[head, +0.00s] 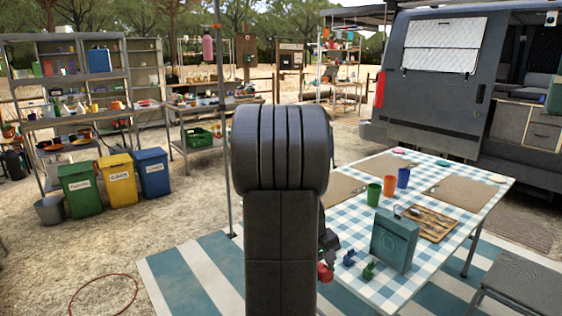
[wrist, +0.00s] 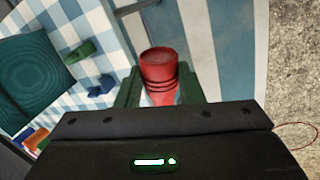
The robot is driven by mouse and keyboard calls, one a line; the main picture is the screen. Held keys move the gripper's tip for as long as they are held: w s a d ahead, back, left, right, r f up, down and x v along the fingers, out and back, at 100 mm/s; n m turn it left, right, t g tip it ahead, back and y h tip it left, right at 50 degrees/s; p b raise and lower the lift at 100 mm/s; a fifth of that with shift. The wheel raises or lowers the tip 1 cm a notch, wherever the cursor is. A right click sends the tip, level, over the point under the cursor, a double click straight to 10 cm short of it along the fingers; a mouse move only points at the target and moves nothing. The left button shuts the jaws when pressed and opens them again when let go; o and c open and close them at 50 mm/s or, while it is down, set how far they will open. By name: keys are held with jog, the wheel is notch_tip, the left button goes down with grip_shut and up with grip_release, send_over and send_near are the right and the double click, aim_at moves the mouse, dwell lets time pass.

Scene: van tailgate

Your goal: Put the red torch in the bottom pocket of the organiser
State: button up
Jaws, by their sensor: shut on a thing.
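The red torch (wrist: 160,70) is between the green fingers of my gripper (wrist: 160,92) in the wrist view, and the gripper is shut on it. The torch (head: 325,272) also shows in the head view, just off the table's near left edge. My arm hides most of the gripper (head: 328,250) there. A teal upright case (head: 395,240) stands on the table, right of the torch, and shows at the left in the wrist view (wrist: 32,82). I cannot make out pockets on it, nor tell whether it is the organiser.
A small blue thing (head: 348,258) and a small green thing (head: 368,271) lie on the checked table (head: 345,235) between torch and case. Green (head: 374,194), orange (head: 389,189) and blue (head: 404,177) cups stand behind. A van (head: 435,95) is at back right. Striped rug (head: 190,272) lies left.

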jog(key=w+a+f+m+g+p, duration=0.1)
jog(key=a+f+m+p, duration=0.3)
jog(key=a+p, duration=0.7)
jog(key=shift+w+f+m+h+p, duration=0.3)
jog(key=shift+w+f+p, duration=0.3)
jog(key=shift+f+p, duration=0.25)
jog(key=shift+a+f, duration=0.1)
jog(key=shift+a, duration=0.1)
